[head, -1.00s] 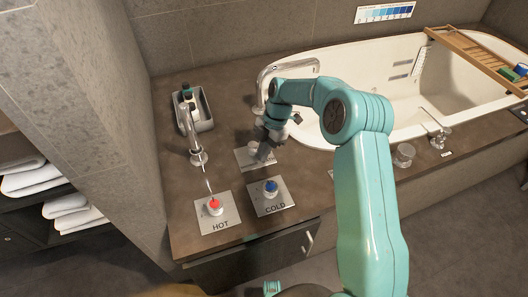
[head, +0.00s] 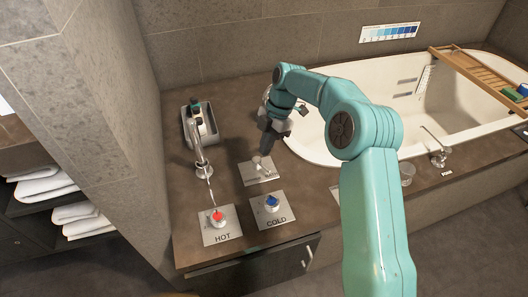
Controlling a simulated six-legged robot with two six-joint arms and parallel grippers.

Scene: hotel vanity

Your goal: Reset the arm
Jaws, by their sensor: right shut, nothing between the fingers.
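My right arm, teal, comes in from the lower right and bends over the vanity counter. Its dark gripper (head: 266,150) points down, shut and empty, just above a metal plate (head: 259,178) with a pale knob, which it partly hides. I cannot tell whether the fingertips touch the knob. In front of it are the blue knob (head: 271,203) on the COLD plate and the red knob (head: 217,217) on the HOT plate. My left gripper is not in view.
A faucet (head: 201,160) and a grey caddy with bottles (head: 209,132) stand at the left. A white bathtub (head: 312,137) with a wooden tray (head: 474,67) lies behind and right. Towels (head: 45,188) sit on a shelf at far left.

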